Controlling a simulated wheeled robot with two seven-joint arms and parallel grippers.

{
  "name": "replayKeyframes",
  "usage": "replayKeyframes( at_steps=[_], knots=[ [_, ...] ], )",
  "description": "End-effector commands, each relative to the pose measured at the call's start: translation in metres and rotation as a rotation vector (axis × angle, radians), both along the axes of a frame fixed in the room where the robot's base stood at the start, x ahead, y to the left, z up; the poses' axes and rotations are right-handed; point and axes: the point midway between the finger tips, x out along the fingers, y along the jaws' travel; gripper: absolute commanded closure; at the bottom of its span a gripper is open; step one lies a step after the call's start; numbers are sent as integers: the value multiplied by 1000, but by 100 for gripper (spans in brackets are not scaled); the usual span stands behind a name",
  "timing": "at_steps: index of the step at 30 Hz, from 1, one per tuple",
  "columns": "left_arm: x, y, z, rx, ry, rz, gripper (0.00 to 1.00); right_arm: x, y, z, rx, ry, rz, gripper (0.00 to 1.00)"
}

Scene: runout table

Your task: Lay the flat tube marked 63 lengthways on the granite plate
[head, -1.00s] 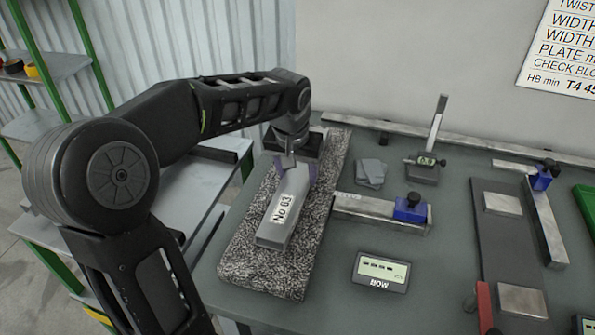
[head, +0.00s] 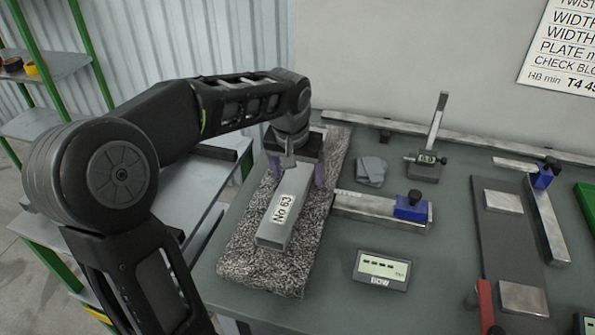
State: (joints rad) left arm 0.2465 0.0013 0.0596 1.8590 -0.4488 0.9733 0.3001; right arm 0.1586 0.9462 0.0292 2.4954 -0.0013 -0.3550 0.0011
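The flat tube marked 63 (head: 285,215) is a grey bar with a white "No 63" label. It lies lengthways on the speckled granite plate (head: 255,270), its near end close to the plate's near edge. My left gripper (head: 297,175) is over the tube's far part. Its purple fingers stand apart, one on each side of the tube, with a gap visible. The gripper hides the tube's far end. My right gripper is out of view.
Right of the plate are grey pads (head: 371,172), a steel square with a blue clamp (head: 411,207), a small display (head: 381,270) and a height gauge (head: 427,160). Farther right is a dark plate (head: 492,245). A steel bar (head: 400,127) runs along the back.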

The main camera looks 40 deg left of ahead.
Motion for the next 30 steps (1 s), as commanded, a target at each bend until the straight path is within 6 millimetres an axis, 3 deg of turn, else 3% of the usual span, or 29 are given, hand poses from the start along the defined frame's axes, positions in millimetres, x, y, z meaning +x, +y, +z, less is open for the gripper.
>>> replayKeyframes(
  at_steps=[11, 24, 30],
  knots=[
    [-2, 0, 5, 0, 2, 0, 20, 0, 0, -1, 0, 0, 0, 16],
    [-17, -6, 67, 0, -2, 0, 20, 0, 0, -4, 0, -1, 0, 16],
    [-20, -7, 75, 0, 1, 0, 20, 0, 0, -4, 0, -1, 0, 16]
  ],
)
